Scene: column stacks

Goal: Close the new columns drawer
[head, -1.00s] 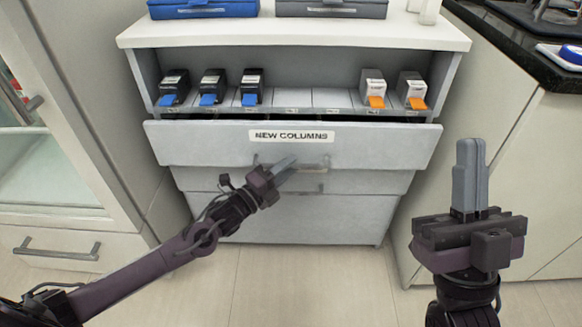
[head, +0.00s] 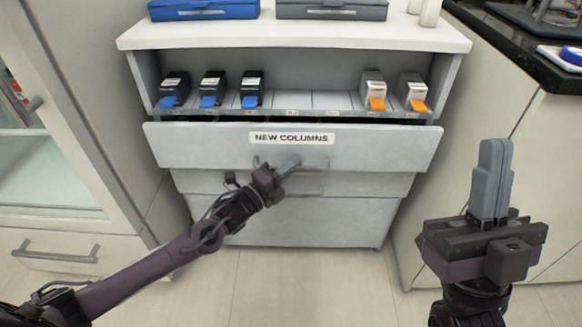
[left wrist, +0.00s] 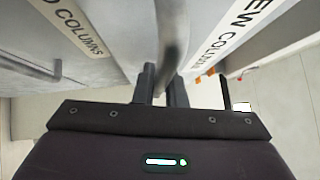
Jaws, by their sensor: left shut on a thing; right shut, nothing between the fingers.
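The new columns drawer (head: 210,150) is the top drawer of the white cabinet, with a "NEW COLUMNS" label on its front. It stands slightly open; a dark gap shows behind its top edge. My left gripper (head: 288,162) is at its front and shut on the bar handle (left wrist: 172,35). In the left wrist view the handle passes between the two fingers (left wrist: 162,84). The gripper partly hides the handle in the head view. My right gripper (head: 492,165) is shut and empty, pointing up, to the right of the drawer and apart from it.
Above the drawer, a shelf holds column boxes with blue tabs (head: 212,88) on the left and orange tabs (head: 374,90) on the right. Another drawer (head: 370,182) sits below. A counter unit (head: 520,150) stands to the right, a glass-fronted cabinet (head: 60,170) to the left.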

